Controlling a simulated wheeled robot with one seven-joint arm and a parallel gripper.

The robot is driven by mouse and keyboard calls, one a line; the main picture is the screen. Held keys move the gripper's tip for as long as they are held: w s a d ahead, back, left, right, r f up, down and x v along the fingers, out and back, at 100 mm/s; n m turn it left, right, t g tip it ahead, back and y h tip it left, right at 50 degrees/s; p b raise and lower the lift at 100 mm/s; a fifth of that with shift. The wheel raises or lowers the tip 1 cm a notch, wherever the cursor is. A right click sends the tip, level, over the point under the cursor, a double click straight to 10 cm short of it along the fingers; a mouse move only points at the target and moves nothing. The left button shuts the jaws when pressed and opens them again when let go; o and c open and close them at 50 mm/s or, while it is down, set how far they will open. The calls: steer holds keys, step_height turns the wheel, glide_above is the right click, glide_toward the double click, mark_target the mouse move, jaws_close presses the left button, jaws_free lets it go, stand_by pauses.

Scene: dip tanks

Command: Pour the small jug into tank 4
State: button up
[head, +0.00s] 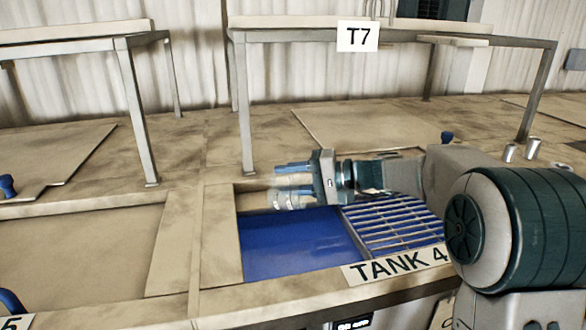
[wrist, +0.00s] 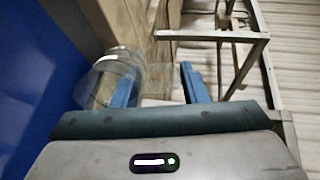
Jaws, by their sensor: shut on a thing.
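The small jug (head: 285,198) is clear and see-through, so its outline is faint. My gripper (head: 279,180) is shut on it, with the blue fingers at its side. The jug is over the far left part of tank 4 (head: 295,245), which shows blue inside. In the wrist view the jug (wrist: 112,72) is at the left finger, and part of it lies behind that finger. The wrist view is turned, with the blue tank on its left. I cannot tell the jug's exact tilt or whether it holds liquid. The TANK 4 label (head: 395,266) is on the front rim.
A metal grating (head: 395,222) covers the right part of tank 4. A raised shelf with a T7 sign (head: 357,36) stands behind, its leg (head: 243,110) close behind the jug. A closed lid (head: 350,130) lies beyond.

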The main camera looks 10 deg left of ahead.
mark_target(273, 176)
steer(key=shift+w+a+r+h+p, duration=0.15)
steer(key=shift+a+h+p, duration=0.55)
steer(key=shift+p, duration=1.4)
steer(key=shift+s+a+r+h+p, duration=0.1)
steer(key=shift+a+r+h+p, duration=0.15)
steer(key=shift+h+p, duration=1.35)
steer(key=shift+w+a+r+h+p, duration=0.1)
steer(key=shift+a+r+h+p, duration=0.25)
steer(key=shift+p, duration=2.2)
steer(key=h+p, duration=0.1)
steer(key=p, duration=0.1)
steer(key=h+p, duration=0.1)
steer(key=p, duration=0.1)
steer(key=shift+a+f+h+p, duration=0.25)
steer(key=shift+a+f+p, duration=0.1)
steer(key=shift+a+p, duration=0.05)
steer(key=shift+a+f+h+b, duration=0.15)
steer(key=shift+f+h+b, duration=0.15)
steer(key=shift+h, duration=0.1)
steer(key=shift+a+f+h, duration=0.1)
steer(key=shift+a+h, duration=0.15)
steer(key=shift+h, duration=0.55)
steer(key=h, duration=0.5)
steer(key=shift+m+g, duration=0.3)
steer(key=shift+g, duration=0.1)
steer(key=shift+d, duration=0.15)
steer(key=shift+h, duration=0.3)
